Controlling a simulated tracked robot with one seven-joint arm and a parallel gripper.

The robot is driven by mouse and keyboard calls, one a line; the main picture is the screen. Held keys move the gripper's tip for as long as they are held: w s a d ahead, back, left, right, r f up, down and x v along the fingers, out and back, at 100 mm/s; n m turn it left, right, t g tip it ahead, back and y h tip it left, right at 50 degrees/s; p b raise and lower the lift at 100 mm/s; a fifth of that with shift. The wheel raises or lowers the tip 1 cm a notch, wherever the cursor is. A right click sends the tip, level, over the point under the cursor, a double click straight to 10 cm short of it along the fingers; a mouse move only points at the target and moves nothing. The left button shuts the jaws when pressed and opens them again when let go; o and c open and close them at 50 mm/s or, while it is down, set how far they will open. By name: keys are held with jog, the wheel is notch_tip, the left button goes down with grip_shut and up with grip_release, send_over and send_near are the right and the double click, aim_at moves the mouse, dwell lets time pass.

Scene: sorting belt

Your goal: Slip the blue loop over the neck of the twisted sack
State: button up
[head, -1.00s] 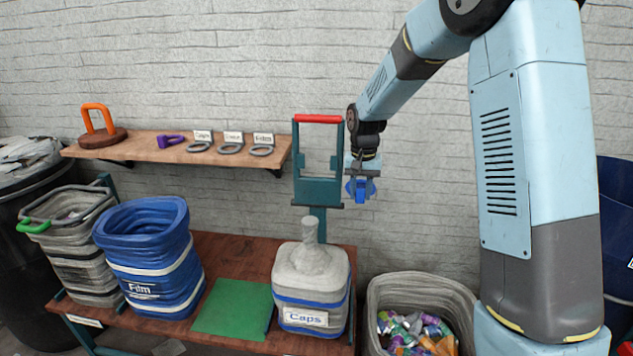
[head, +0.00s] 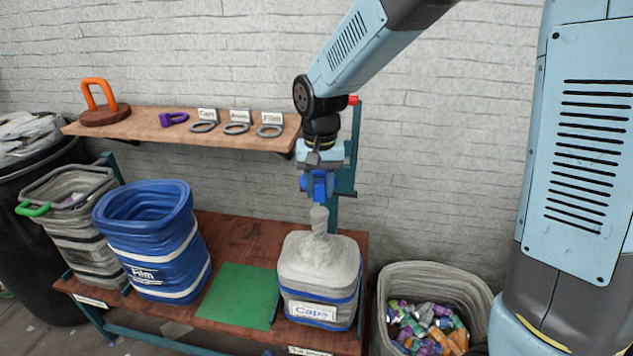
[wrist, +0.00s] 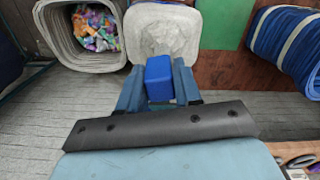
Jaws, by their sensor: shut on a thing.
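The twisted sack (head: 318,268) is grey-white, labelled Caps, and stands upright on the brown bench. Its twisted neck (head: 320,220) points up. My gripper (head: 318,186) is just above the neck, close to in line with it in the head view. The gripper is shut on a blue piece, the blue loop (wrist: 159,78), which shows as a solid block between the fingers in the wrist view. Its opening is hidden. In the wrist view the sack (wrist: 188,22) lies just beyond the loop, and I cannot tell whether the loop touches the neck.
A blue Film sack (head: 165,262) and a green mat (head: 238,295) are left of the twisted sack. A bin of crumpled cans (head: 385,290) stands right of the bench. A shelf (head: 150,123) behind holds grey rings, a purple clip and an orange handle.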

aim_at(321, 197)
jog(key=shift+d+f, duration=0.15)
jog(key=shift+f, duration=8.35)
jog(key=o, duration=1.1)
notch_tip(321, 197, up, 14)
jog(key=shift+w+f, duration=0.1)
jog(key=shift+f, duration=0.1)
